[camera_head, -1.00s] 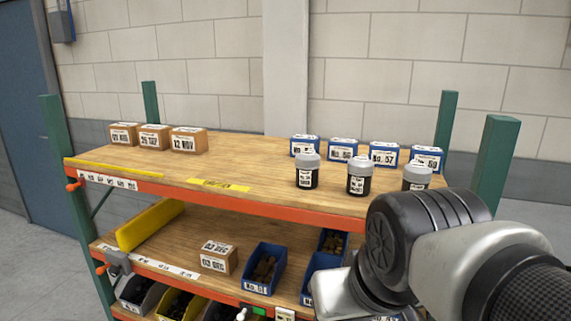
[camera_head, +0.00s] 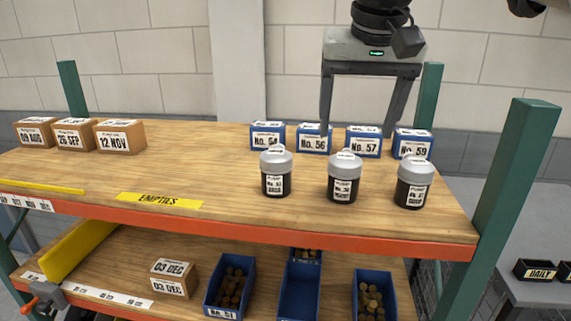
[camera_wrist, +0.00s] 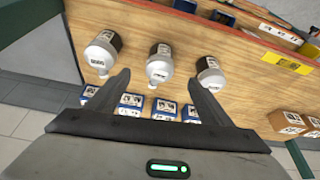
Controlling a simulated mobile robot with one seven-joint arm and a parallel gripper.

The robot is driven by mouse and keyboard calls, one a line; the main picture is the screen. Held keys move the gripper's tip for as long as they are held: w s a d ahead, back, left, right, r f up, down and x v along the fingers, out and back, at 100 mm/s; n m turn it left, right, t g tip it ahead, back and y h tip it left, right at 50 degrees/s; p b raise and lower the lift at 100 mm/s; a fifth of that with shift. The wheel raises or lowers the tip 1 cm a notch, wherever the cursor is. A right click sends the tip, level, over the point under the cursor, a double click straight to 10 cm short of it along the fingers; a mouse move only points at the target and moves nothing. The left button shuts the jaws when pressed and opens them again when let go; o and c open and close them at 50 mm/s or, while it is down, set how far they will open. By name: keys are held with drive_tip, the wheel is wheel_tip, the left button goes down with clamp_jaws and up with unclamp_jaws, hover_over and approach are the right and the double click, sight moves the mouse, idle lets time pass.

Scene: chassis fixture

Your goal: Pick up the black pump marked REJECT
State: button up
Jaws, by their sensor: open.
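Three black pumps with grey caps stand upright in a row on the upper wooden shelf: a left pump (camera_head: 276,183), a middle pump (camera_head: 342,189) and a right pump (camera_head: 412,193). Their labels are too small to read, so I cannot tell which is marked REJECT. In the wrist view the order is reversed: the right pump (camera_wrist: 102,52) shows at left, the middle pump (camera_wrist: 159,66) in the centre and the left pump (camera_wrist: 209,75) at right. My gripper (camera_head: 357,131) is open and empty, pointing down near the blue boxes. The wrist view shows its fingers (camera_wrist: 159,78) flanking the middle pump's image, apart from it.
Several blue numbered boxes (camera_head: 363,143) stand behind the pumps. Brown dated boxes (camera_head: 120,137) stand at the shelf's left. Green posts (camera_head: 496,190) rise at the corners. A yellow EMPTIES label (camera_head: 160,200) lies on bare wood.

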sight(349, 162)
drive_tip(key=x, duration=1)
drive_tip(key=shift+f, duration=0.2)
drive_tip(key=shift+x, duration=3.1)
drive_tip(key=shift+w+a+r, duration=0.1)
drive_tip(key=shift+w, duration=0.1)
drive_tip(key=shift+r, duration=0.1)
drive_tip(key=c, duration=1.6)
